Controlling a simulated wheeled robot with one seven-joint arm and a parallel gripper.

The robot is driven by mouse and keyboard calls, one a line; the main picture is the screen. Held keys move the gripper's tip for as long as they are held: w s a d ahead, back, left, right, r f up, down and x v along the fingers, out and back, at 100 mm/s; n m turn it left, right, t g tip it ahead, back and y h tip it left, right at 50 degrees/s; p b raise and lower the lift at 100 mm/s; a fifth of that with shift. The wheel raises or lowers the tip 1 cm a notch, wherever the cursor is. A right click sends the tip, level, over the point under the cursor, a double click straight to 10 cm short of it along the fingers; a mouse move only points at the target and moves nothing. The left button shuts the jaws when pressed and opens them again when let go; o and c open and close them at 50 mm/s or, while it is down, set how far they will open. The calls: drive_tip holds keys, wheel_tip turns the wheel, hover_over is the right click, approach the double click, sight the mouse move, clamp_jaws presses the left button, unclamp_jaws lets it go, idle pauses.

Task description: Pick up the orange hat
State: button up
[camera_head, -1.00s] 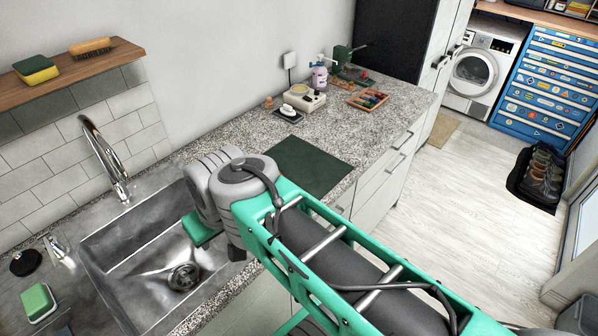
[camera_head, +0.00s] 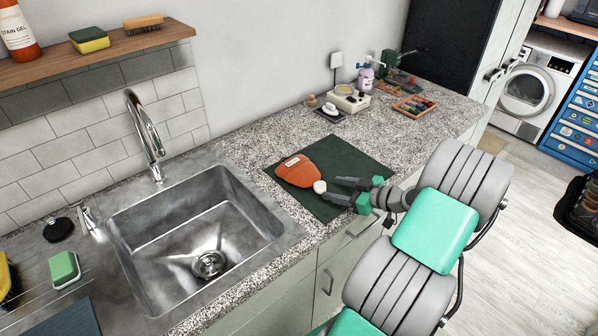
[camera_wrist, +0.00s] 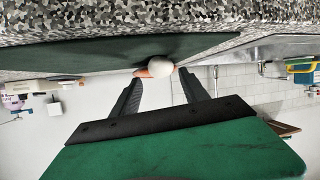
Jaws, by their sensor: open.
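The orange hat (camera_head: 297,171), with a white pompom and a small light label, lies flat on a dark green mat (camera_head: 352,155) on the counter. My gripper (camera_head: 338,190) is open, low over the mat at the hat's right, with its fingers pointing at the pompom. In the wrist view, which looks upside down, the pompom (camera_wrist: 161,67) shows near the gap between the fingertips (camera_wrist: 161,77), with a bit of orange beside it. Most of the hat is hidden there. I cannot tell whether the fingers touch the pompom.
The sink (camera_head: 200,235) lies to the left of the mat. A small dark dish (camera_head: 330,114), a cream device (camera_head: 349,98) and a wooden tray (camera_head: 414,106) stand behind it. A shelf (camera_head: 95,56) hangs on the wall. The counter around the mat is mostly clear.

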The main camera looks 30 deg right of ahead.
sight(324, 188)
drive_tip(key=p+x, duration=0.1)
drive_tip(key=x, duration=0.4)
drive_tip(key=shift+s+f+p, duration=0.1)
drive_tip(key=shift+f+p, duration=0.05)
drive_tip(key=shift+p, duration=0.2)
drive_tip(key=shift+c, duration=0.5)
clamp_jaws()
